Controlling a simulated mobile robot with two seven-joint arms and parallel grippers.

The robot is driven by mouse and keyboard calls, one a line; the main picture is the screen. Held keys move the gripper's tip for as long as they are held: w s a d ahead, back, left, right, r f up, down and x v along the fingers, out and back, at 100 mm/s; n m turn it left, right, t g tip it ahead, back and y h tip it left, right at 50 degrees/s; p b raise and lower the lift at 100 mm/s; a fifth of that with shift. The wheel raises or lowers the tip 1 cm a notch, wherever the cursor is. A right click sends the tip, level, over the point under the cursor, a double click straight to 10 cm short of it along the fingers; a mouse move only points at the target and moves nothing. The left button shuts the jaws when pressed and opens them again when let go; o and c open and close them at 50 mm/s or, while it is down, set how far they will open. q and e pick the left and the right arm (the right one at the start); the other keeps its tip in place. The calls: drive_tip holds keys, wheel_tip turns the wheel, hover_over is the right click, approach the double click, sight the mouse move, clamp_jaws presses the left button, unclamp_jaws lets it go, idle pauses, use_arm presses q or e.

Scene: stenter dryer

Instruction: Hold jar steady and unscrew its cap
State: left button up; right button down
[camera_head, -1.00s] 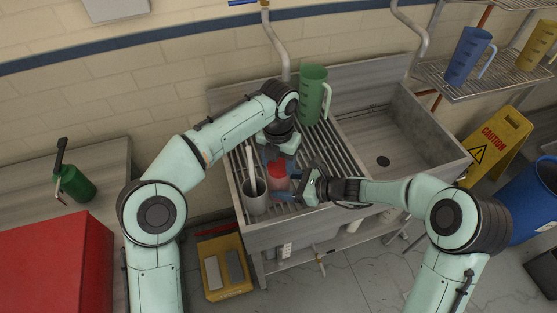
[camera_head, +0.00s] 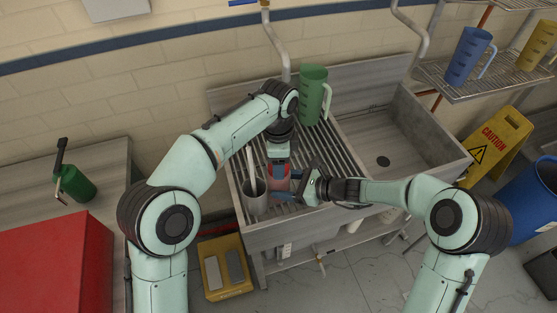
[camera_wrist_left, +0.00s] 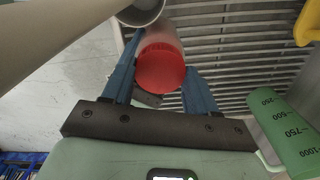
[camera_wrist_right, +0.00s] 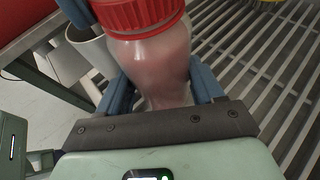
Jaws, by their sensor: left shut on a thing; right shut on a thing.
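A clear jar (camera_wrist_right: 150,60) with pinkish contents and a ribbed red cap (camera_wrist_right: 140,14) stands on the slatted drainboard (camera_head: 334,150). My left gripper (camera_head: 278,170) reaches down from above. In the left wrist view its blue fingers lie on both sides of the red cap (camera_wrist_left: 161,68), shut on it. My right gripper (camera_head: 284,196) comes in from the right, low down, and is shut on the jar body. In the head view the grippers hide much of the jar. Whether the cap has turned on the jar cannot be told.
A grey cup (camera_head: 254,203) with a pale stick in it stands close left of the jar. A green measuring jug (camera_head: 312,95) stands behind on the drainboard. The sink basin (camera_head: 382,161) to the right is empty. A yellow caution sign (camera_head: 496,145) stands farther right.

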use_arm(q)
drive_tip(key=o, duration=1.2)
drive_tip(key=shift+c, duration=0.2)
wheel_tip(320, 180, up, 4)
drive_tip(key=shift+r, duration=0.3)
drive_tip(key=shift+c, duration=0.3)
drive_tip(key=m, duration=0.1)
drive_tip(key=r+m, duration=0.1)
drive_tip(key=m, duration=0.3)
drive_tip(key=shift+d+r, duration=0.15)
drive_tip(key=shift+r, duration=0.2)
drive_tip(key=m, duration=0.1)
drive_tip(key=r+m, duration=0.1)
drive_tip(key=m, duration=0.2)
drive_tip(key=shift+r+m, duration=0.25)
drive_tip(key=shift+m, duration=0.15)
drive_tip(key=shift+f, duration=3.9)
